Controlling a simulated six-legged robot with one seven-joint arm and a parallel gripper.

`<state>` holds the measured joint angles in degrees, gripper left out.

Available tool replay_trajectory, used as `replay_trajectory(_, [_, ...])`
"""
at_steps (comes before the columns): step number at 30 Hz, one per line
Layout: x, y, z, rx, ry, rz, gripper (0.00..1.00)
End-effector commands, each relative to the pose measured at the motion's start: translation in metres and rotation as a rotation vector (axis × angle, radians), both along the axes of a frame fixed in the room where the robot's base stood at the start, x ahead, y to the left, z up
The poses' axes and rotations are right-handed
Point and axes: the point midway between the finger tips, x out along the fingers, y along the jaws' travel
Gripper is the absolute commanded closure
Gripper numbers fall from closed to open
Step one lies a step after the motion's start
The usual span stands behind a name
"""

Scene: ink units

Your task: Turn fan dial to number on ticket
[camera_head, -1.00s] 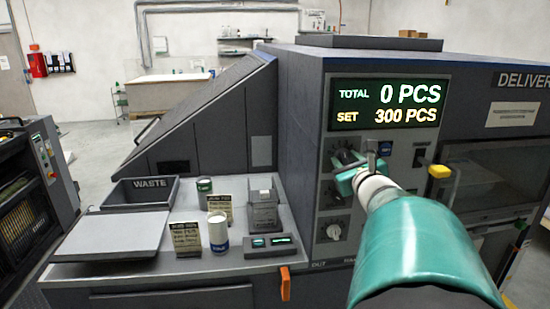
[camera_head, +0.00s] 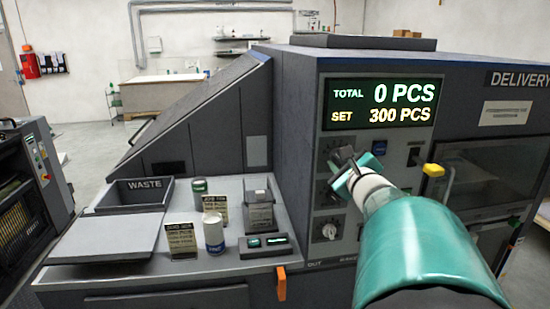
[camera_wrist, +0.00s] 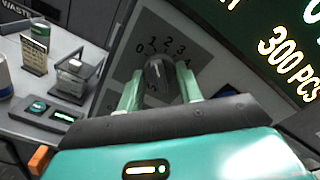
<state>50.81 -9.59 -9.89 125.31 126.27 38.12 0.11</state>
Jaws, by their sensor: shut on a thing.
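A dark dial knob (camera_wrist: 160,74) sits on a grey plate with numbers 0 to several around it in the wrist view. My gripper (camera_wrist: 160,90) is shut on this knob, one pale green finger on each side; in the head view my gripper (camera_head: 347,172) covers much of the upper dial. The knob's pointer setting is too small to read surely. Two small dark ticket-like cards stand on the bench: a front card (camera_head: 182,240) and a rear card (camera_head: 215,207). Their print is too small to read.
More dials sit below on the panel, the lowest (camera_head: 329,230) being light. The display (camera_head: 379,104) reads total 0 PCS, set 300 PCS. A yellow-tipped handle (camera_head: 433,170) is right of my arm.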

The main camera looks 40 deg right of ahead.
Motion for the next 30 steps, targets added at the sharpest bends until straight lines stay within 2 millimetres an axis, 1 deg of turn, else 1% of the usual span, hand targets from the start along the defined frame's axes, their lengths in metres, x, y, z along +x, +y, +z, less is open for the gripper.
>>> replay_trajectory(9, [0.0002, 0.0000, 0.0001, -0.001, 0.001, 0.000, 0.87])
replay_trajectory(10, [0.0002, 0.0000, 0.0001, -0.001, 0.001, 0.000, 0.59])
replay_trajectory(12, [0.0002, 0.0000, 0.0001, -0.001, 0.001, 0.000, 0.45])
replay_trajectory(13, [0.0002, 0.0000, 0.0001, -0.001, 0.001, 0.000, 0.43])
replay_trajectory(30, [-0.0030, -0.0013, 0.0002, 0.000, -0.001, 0.002, 0.43])
